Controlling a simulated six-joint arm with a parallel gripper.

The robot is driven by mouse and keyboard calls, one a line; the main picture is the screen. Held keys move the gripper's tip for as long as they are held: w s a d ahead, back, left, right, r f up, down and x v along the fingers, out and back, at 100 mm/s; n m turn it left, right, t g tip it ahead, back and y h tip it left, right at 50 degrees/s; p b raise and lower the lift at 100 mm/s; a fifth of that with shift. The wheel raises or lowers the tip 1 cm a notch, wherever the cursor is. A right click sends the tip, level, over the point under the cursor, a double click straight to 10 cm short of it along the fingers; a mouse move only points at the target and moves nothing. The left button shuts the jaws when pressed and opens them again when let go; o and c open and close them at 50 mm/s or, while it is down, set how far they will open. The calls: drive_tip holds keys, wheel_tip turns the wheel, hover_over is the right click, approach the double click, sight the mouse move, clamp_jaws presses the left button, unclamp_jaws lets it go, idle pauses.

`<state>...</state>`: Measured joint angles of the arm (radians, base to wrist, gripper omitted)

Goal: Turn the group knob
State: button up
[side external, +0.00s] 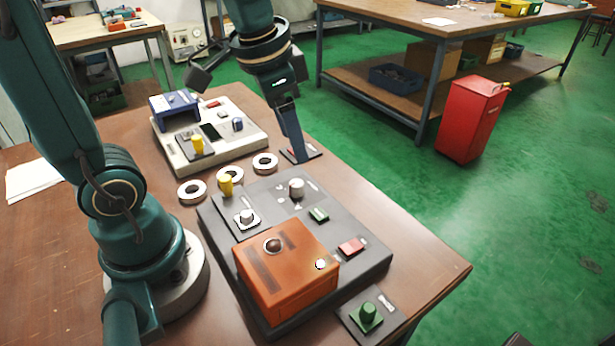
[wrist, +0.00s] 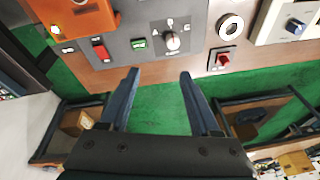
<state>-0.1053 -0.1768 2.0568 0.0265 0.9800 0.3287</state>
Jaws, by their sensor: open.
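A pale round knob (side external: 297,187) with small marks around it stands on the dark grey panel (side external: 262,195), near its far edge; it looks like the group knob. In the wrist view this knob (wrist: 172,41) sits just beyond my fingertips, slightly right of the middle, with letters around it. My gripper (side external: 296,155) is open and empty, beyond the panel's far edge and apart from the knob. In the wrist view my gripper (wrist: 158,76) shows two spread dark blue fingers with nothing between them.
An orange box (side external: 285,265), a yellow knob (side external: 225,186) and a white-based knob (side external: 246,217) stand on the panel. Several rings (side external: 265,163) lie beyond it. A small plate with a red switch (wrist: 222,60) is near my gripper. A light panel (side external: 245,135) stands behind.

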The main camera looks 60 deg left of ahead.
sight(297, 183)
drive_tip(key=w+a+f+g, duration=0.1)
drive_tip(key=f, duration=0.1)
drive_tip(key=w+a+f+g, duration=0.1)
drive_tip(key=f, duration=0.1)
drive_tip(key=w+a+f, duration=0.1)
drive_tip(key=f, duration=0.1)
drive_tip(key=shift+a+f+g, duration=0.1)
drive_tip(key=shift+f+g, duration=0.15)
drive_tip(key=shift+g, duration=0.15)
drive_tip(key=shift+s+a+f, duration=0.1)
drive_tip(key=shift+f, duration=2.7)
clamp_jaws()
